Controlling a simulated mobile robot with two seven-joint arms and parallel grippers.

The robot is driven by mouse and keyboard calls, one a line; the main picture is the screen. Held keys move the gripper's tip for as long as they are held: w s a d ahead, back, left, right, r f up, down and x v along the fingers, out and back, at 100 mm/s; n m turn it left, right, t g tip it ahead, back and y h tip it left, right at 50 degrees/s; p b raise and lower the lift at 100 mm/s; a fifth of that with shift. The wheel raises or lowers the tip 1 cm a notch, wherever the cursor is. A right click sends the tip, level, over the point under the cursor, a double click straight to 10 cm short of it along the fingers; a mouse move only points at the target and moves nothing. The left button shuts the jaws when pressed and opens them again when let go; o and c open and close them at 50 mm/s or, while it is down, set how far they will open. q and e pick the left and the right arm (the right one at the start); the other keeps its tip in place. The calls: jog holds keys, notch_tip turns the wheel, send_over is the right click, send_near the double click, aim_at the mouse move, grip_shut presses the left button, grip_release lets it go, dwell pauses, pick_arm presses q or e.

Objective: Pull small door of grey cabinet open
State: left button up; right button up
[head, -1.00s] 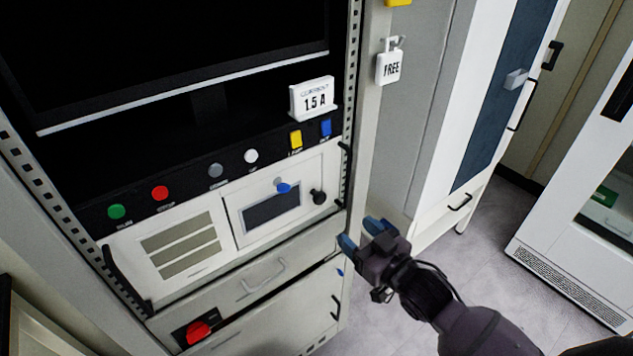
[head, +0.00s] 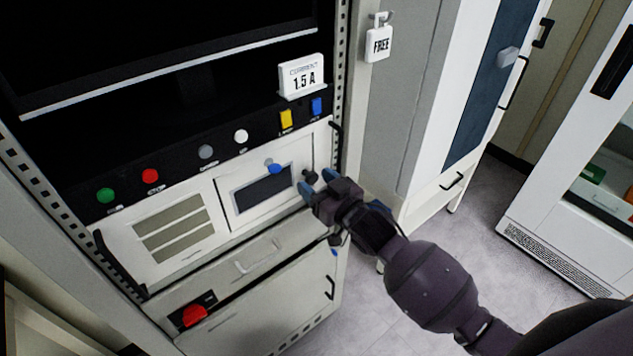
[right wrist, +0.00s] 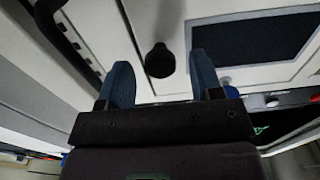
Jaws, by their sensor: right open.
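The grey cabinet (head: 219,268) stands at the left of the head view. Its small door (head: 232,213) has a dark window (head: 263,190) and looks closed. A black round knob (head: 310,177) sits at the door's right side. In the right wrist view the knob (right wrist: 159,61) shows between and just beyond the two blue fingertips. My right gripper (head: 316,190) is open and empty, close in front of the knob, partly covering the door's right edge. Whether a finger touches the knob I cannot tell. My left gripper is out of view.
A row of coloured buttons (head: 150,176) runs above the door, with a 1.5 A sign (head: 302,78). A drawer handle (head: 257,258) and a red switch (head: 194,315) lie below. A white cabinet (head: 437,130) stands to the right. Floor (head: 455,245) is clear between.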

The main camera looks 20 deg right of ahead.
jog(key=shift+w+a, duration=0.1)
jog(key=shift+w, duration=0.1)
grip_shut()
dwell(0.3)
